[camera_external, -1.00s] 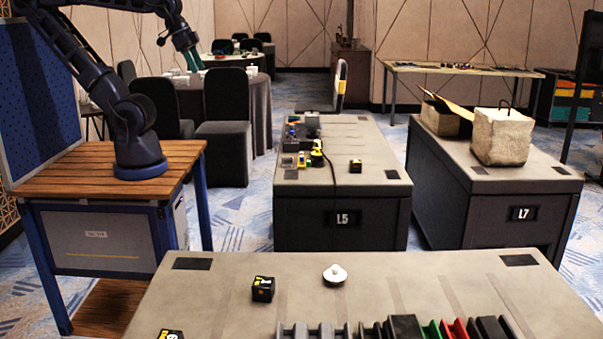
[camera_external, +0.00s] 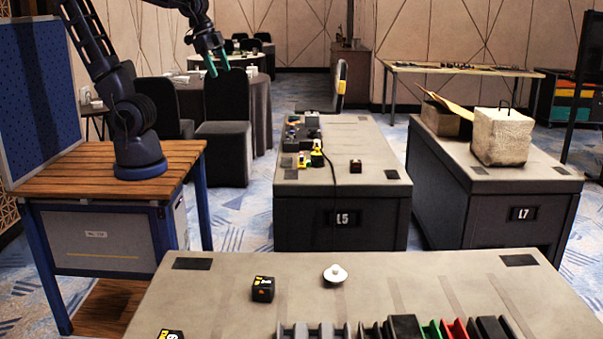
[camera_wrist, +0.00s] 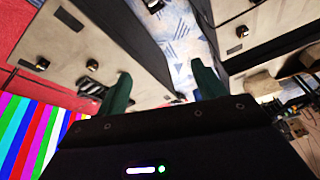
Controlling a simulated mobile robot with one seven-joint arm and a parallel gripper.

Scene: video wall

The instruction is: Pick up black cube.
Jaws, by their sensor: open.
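A black cube with yellow and white markings (camera_external: 263,289) sits on the near grey table (camera_external: 215,290), left of a white round knob-like piece (camera_external: 335,274). Another black piece with yellow and white markings (camera_external: 170,334) is cut off at the bottom edge. A small dark cube (camera_external: 355,166) sits on the L5 table. My gripper (camera_external: 218,68) is high at the upper left, open and empty, far from all of these. In the wrist view its two green fingers (camera_wrist: 163,86) stand apart with nothing between them. Small dark cubes (camera_wrist: 92,65) show there on a table; which ones is unclear.
Grey and coloured holders (camera_external: 400,327) line the near table's front edge. Coloured parts and a cable (camera_external: 305,150) lie on the L5 table (camera_external: 345,185). A pale bag (camera_external: 502,137) stands on the L7 table. Chairs (camera_external: 226,125) stand behind my arm.

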